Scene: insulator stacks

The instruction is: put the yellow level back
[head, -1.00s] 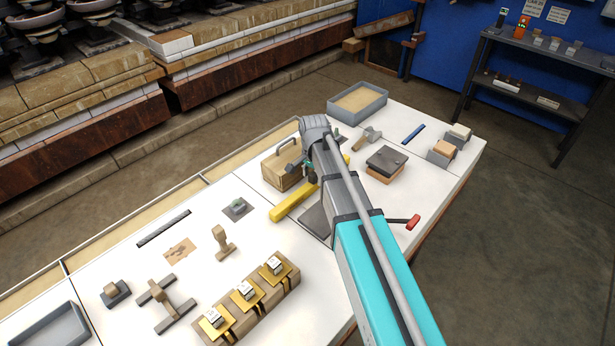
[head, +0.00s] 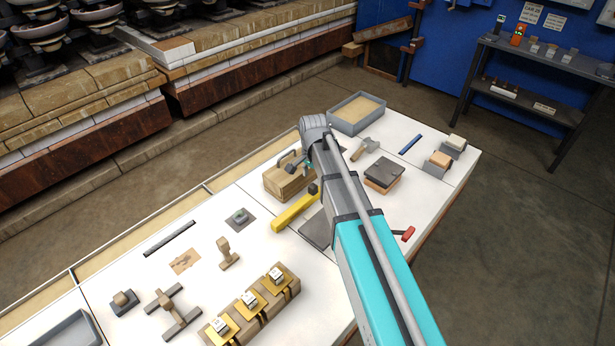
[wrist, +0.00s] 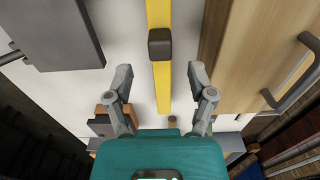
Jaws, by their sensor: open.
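The yellow level (head: 294,212) is a long yellow bar with a dark block on it. It lies on the white table beside a wooden box, and my arm covers its far part. In the wrist view, the yellow level (wrist: 162,88) runs upright through the middle, its dark block (wrist: 160,44) just ahead of the fingertips. My gripper (wrist: 159,70) is open, one finger on each side of the level, with gaps to both. I cannot tell its height above the level. In the head view my arm mostly hides the gripper.
The wooden box with a handle (head: 284,184) stands close on the level's left; it is on the right in the wrist view (wrist: 262,50). A dark grey slab (wrist: 55,32) lies on the other side. A sand tray (head: 357,112) and a wooden block with gold plates (head: 252,305) flank the area.

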